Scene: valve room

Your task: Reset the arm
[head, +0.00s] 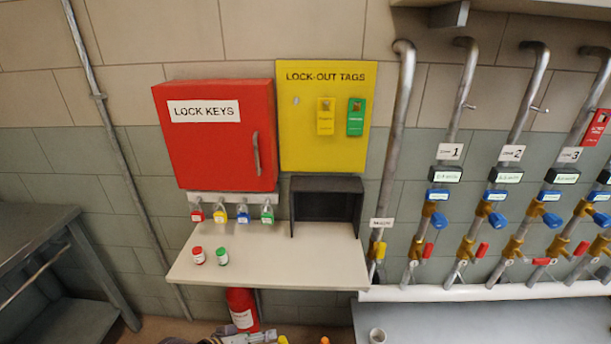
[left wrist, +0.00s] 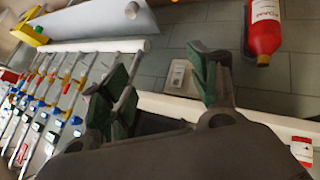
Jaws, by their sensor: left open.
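My left gripper (left wrist: 152,78) shows large in the left wrist view. Its dark fingers with green pads stand wide apart, with nothing between them. Grey wall tiles and a pale wall socket (left wrist: 180,76) show behind the gap. In the head view only some grey arm parts show at the bottom edge, below the shelf, and the fingers cannot be made out there. My right gripper is in neither view.
Above are a red key cabinet (head: 215,140) and a yellow tag board (head: 318,150). A red extinguisher (head: 242,309) stands below; valve pipes (head: 455,110) run at right.

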